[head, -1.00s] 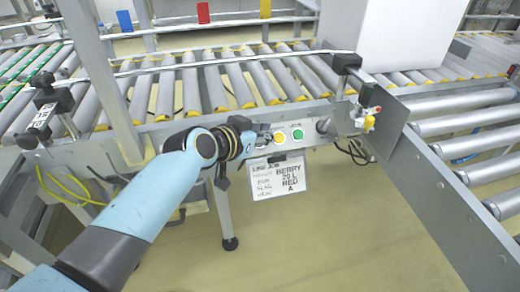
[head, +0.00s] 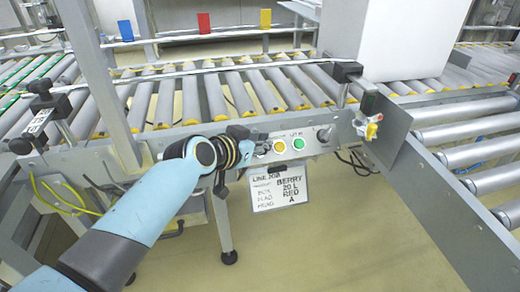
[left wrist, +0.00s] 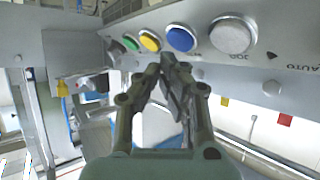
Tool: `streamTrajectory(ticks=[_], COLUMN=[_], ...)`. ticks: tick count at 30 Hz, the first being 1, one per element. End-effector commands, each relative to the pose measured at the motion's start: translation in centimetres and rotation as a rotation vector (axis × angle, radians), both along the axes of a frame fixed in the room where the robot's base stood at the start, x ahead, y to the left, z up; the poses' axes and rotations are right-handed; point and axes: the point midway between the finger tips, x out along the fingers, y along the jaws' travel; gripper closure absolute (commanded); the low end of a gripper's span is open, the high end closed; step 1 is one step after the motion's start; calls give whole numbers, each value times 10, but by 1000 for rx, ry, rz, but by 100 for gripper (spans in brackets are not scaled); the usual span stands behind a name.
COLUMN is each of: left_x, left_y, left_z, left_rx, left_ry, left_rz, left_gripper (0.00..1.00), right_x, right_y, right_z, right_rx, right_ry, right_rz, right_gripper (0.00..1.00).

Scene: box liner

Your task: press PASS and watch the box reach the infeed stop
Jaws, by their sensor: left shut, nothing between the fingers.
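My left gripper (head: 258,137) is shut and empty in front of the control panel (head: 318,150). The panel carries a yellow button (head: 279,146) and a green button (head: 298,143). The left wrist view also shows a blue button (left wrist: 180,38) and a grey button (left wrist: 230,37) labelled JOG. There the closed fingertips (left wrist: 168,62) appear just below the yellow and blue buttons; I cannot tell whether they touch the panel. No PASS label is readable. A large white box (head: 390,38) stands on the rollers at upper right. My right gripper is not in view.
A roller conveyor (head: 210,95) runs behind the panel, with another roller lane (head: 470,125) at right. A grey plate (head: 393,130) with a yellow and red fitting stands right of the panel. A job card (head: 280,187) hangs below it.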

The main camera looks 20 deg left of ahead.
Motion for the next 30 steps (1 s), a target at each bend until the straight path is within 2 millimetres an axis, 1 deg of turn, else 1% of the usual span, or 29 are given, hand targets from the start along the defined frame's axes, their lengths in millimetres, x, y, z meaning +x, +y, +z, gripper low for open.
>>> streamTrajectory(ticks=[21, 30], left_x=[0, 4], left_y=[0, 3], left_z=[0, -7], left_rx=[0, -1], left_ry=[0, 1], left_rz=[0, 0], left_gripper=[100, 100], right_x=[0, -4], right_y=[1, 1], right_z=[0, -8], right_rx=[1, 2], right_ry=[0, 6], right_rz=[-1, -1], right_gripper=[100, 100])
